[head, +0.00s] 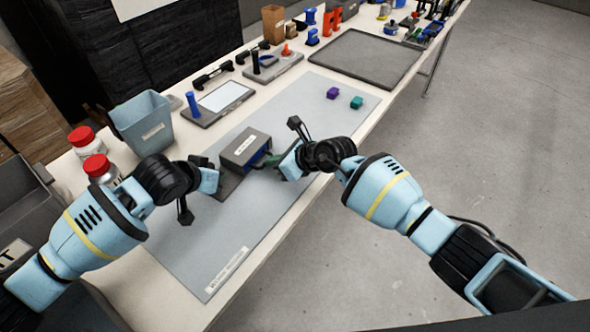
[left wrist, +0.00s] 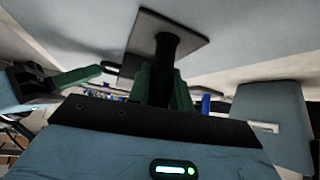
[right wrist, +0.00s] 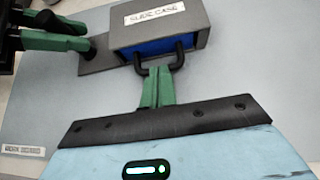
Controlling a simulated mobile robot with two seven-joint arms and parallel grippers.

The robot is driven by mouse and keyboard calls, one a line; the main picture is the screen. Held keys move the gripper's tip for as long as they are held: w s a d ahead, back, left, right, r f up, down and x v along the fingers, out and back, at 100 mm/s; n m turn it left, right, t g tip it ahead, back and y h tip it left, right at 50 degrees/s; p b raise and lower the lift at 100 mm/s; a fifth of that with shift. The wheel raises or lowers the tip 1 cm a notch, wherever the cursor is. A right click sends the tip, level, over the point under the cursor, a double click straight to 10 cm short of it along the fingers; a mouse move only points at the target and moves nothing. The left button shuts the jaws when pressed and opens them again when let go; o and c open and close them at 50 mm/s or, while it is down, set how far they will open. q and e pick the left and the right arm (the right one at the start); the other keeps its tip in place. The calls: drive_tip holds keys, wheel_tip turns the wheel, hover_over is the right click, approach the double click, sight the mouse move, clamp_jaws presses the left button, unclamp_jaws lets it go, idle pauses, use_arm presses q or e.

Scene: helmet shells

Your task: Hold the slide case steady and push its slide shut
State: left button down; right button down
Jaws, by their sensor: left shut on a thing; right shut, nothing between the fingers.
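The slide case (head: 243,147) is a grey box with a white label, on a dark base plate (right wrist: 96,57) on the mat. Its blue slide (right wrist: 160,47) shows in the open end, with a dark loop handle (right wrist: 178,62) sticking out towards my right gripper. My left gripper (left wrist: 164,90) is shut on the black post (left wrist: 168,65) that stands on the base plate. My right gripper (right wrist: 157,85) is shut and empty, its green fingertips at the handle; I cannot tell whether they touch it. How far the slide stands out is hard to judge.
A purple block (head: 333,93) and a teal block (head: 356,102) lie on the blue-grey mat (head: 215,250). A grey-blue bin (head: 143,122) and red-capped jars (head: 97,167) stand at the left. A white-panelled tray (head: 222,98) lies behind the case. The mat's front is clear.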

use_arm(q)
drive_tip(key=shift+s+d, duration=0.1)
drive_tip(key=shift+d, duration=0.1)
use_arm(e)
drive_tip(key=shift+s+r, duration=0.1)
use_arm(q)
drive_tip(key=shift+a, duration=0.15)
use_arm(e)
drive_tip(key=v, duration=1.4)
use_arm(q)
drive_tip(key=c, duration=1.2)
unclamp_jaws()
drive_tip(key=v, duration=1.2)
